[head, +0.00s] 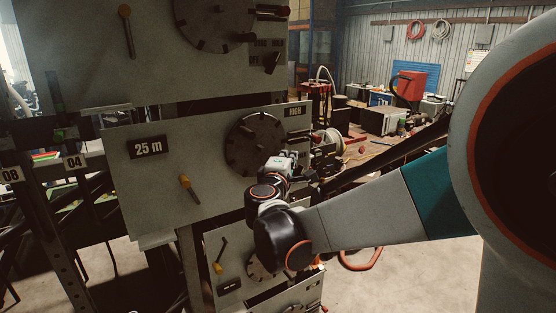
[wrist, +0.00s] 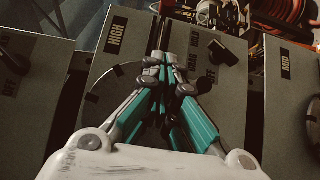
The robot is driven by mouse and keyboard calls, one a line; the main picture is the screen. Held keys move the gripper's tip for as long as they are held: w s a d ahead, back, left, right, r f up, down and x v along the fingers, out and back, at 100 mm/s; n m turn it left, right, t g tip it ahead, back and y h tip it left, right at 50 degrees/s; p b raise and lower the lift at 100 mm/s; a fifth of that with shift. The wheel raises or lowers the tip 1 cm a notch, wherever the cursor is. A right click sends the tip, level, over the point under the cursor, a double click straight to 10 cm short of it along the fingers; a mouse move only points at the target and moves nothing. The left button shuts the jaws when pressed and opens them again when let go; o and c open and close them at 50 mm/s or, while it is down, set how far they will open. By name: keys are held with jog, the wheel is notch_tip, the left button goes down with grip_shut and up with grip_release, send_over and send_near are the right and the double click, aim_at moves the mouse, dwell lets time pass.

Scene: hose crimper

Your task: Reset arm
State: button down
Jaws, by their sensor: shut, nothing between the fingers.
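My gripper (wrist: 159,60) is shut and empty in the wrist view, its teal and grey fingers meeting at the tips. Behind the fingers is a grey panel with a dark dial and a "HIGH" label (wrist: 117,35). In the head view my arm reaches in from the right, and my gripper (head: 298,167) is in front of the right part of the middle panel (head: 165,195), by its round dial (head: 255,142). Its fingertips are hard to make out there. I cannot tell whether they touch the panel.
Similar panels sit above and below. A black knob (wrist: 220,52) is right of the fingers in the wrist view. A cluttered workbench with a red machine (head: 418,82) stands behind; bare floor shows below.

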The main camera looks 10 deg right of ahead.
jog(key=shift+s+d, duration=0.1)
jog(key=shift+d, duration=0.05)
jog(key=s+d+f+m+g+y+b, duration=0.1)
jog(key=s+d+f+m+g+b, duration=0.25)
jog(key=s+f+b, duration=0.7)
jog(key=s+d+f+m+g+y+b, duration=0.1)
jog(key=s+d+f+m+g+b, duration=0.2)
jog(key=s+f+b, duration=0.7)
jog(key=s+a+f+m+y+b, duration=0.2)
jog(key=s+f+b, duration=0.1)
jog(key=f, duration=0.5)
jog(key=s+a+f+m+g+y+b, duration=0.1)
jog(key=s+a+f+m+y+b, duration=0.1)
jog(key=s+f, duration=0.4)
jog(key=s+a+f+m+g+y+b, duration=0.1)
jog(key=s+a+f+b, duration=0.3)
jog(key=f, duration=0.6)
jog(key=shift+s+f+m+y+b, duration=0.35)
jog(key=shift+m+y+b, duration=0.3)
jog(key=shift+b, duration=0.25)
